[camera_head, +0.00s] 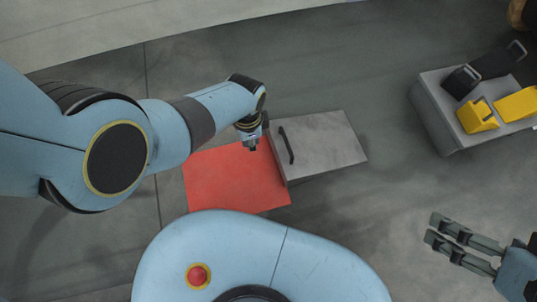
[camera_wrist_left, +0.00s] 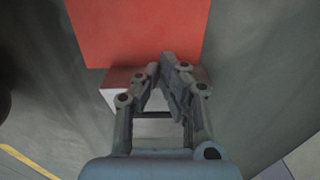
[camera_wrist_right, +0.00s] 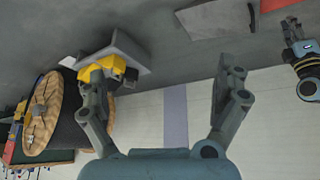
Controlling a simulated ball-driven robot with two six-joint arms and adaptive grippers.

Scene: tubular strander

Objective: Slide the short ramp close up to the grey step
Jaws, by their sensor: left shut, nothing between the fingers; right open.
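A grey slab with a black handle (camera_head: 286,145), which I take to be the short ramp (camera_head: 325,140), lies on the floor beside a flat red area (camera_head: 225,180). It also shows in the left wrist view (camera_wrist_left: 118,78) and the right wrist view (camera_wrist_right: 212,20). My left gripper (camera_head: 250,150) is shut and empty, over the red area just left of the handle end; contact cannot be told. A raised grey block (camera_head: 432,118), perhaps the grey step, stands apart at the right. My right gripper (camera_head: 431,228) is open and empty, below that block in the picture.
Yellow wedge blocks (camera_head: 478,117) and black ones (camera_head: 493,65) with handles lie on the raised grey block. Bare floor (camera_head: 390,170) separates the slab from it. A wooden reel (camera_wrist_right: 42,112) stands at the left in the right wrist view.

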